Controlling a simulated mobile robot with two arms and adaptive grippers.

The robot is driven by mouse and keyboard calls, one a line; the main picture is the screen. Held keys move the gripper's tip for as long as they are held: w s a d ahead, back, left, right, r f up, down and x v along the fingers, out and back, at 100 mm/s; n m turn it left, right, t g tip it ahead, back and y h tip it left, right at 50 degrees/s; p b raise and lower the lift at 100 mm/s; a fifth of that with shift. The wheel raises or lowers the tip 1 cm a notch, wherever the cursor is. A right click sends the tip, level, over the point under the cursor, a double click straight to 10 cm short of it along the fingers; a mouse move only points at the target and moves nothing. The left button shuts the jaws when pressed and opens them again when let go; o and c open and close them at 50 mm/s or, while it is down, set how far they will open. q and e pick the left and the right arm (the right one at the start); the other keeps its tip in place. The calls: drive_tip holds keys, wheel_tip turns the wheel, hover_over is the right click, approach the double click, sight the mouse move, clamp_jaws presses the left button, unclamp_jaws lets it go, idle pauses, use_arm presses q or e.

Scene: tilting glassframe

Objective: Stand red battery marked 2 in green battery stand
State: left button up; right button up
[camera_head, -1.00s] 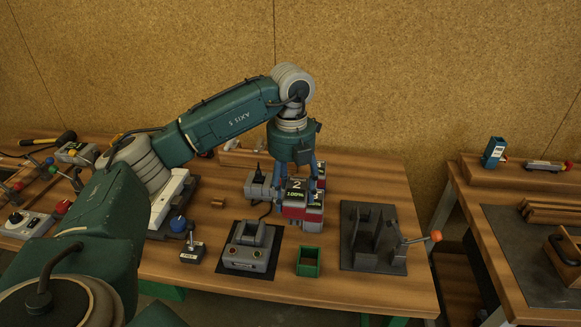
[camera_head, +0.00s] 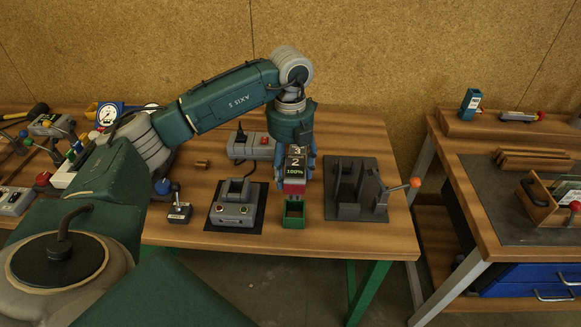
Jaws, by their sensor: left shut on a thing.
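The red battery marked 2 (camera_head: 294,187) has a dark top reading "2" and "100%". My left gripper (camera_head: 296,168) is shut on it, reaching down from above, and holds it upright. The green battery stand (camera_head: 293,221) is a small open box near the table's front edge. The battery's lower end shows right at the stand's back rim; I cannot tell whether it is above, behind or partly inside it. My right gripper is not in view.
A dark top marked 3 (camera_head: 297,150) shows just behind the held battery. A grey device on a black mat (camera_head: 233,210) stands left of the stand. A dark fixture with an orange-knobbed lever (camera_head: 357,195) stands right. A grey power box (camera_head: 250,147) lies behind.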

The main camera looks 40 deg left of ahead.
use_arm(q)
drive_tip(key=shift+f, duration=0.6)
drive_tip(key=shift+f+b, duration=0.4)
drive_tip(key=shift+b, duration=0.1)
drive_tip(key=shift+f+b, duration=0.6)
drive_tip(key=shift+f, duration=0.2)
drive_tip(key=shift+f+b, duration=0.35)
drive_tip(key=shift+f, duration=0.2)
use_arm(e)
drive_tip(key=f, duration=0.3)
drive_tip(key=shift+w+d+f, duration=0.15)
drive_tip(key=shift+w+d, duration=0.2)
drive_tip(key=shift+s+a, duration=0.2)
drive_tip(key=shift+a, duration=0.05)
use_arm(q)
drive_tip(key=shift+f+b, duration=0.3)
drive_tip(key=shift+f, duration=0.15)
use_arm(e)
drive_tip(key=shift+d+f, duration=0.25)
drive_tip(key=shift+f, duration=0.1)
use_arm(q)
drive_tip(key=shift+f+b, duration=1.6)
drive_tip(key=shift+f, duration=0.75)
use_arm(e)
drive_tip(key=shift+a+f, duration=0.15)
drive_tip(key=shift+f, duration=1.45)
